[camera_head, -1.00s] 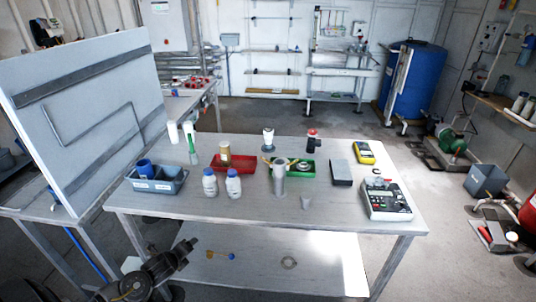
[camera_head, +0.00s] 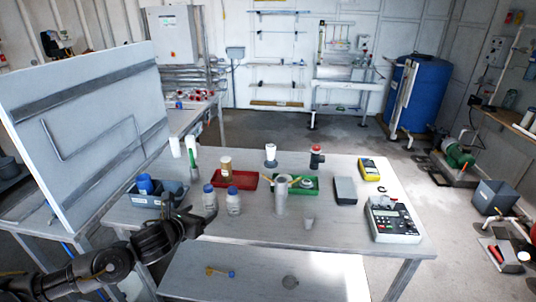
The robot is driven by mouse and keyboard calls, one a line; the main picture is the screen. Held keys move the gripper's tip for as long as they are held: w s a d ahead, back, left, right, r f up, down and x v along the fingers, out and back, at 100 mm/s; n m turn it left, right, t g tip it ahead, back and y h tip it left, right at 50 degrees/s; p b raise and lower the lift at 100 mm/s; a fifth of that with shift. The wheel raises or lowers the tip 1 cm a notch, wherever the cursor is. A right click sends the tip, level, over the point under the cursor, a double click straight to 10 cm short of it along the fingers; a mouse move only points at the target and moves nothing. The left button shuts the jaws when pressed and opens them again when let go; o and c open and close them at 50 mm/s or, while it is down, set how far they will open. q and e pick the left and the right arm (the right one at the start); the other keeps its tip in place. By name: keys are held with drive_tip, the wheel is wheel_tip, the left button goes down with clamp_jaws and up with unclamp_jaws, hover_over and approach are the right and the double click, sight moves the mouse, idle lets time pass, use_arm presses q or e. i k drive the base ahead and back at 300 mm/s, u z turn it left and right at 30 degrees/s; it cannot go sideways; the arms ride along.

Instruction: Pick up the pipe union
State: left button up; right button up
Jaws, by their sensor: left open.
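I cannot tell for sure which piece is the pipe union. A blue round piece (camera_head: 145,184) sits in the left compartment of a grey-blue bin (camera_head: 144,200) at the left of the metal table. The bin's right compartment also holds something, too small and partly hidden to name. My left gripper (camera_head: 190,214) is open and empty, in front of the bin's right end near the table's front left edge, and it hides part of the bin. My right gripper is not in view.
Two white bottles with blue caps (camera_head: 233,201) stand right of my left gripper. Behind them is a red tray (camera_head: 245,181). A grey cylinder (camera_head: 281,193) stands beside a green tray (camera_head: 312,192). A meter (camera_head: 392,219) lies at the right.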

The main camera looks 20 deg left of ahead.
sight(270, 162)
drive_tip(key=z, duration=0.05)
drive_tip(key=i, duration=1.4)
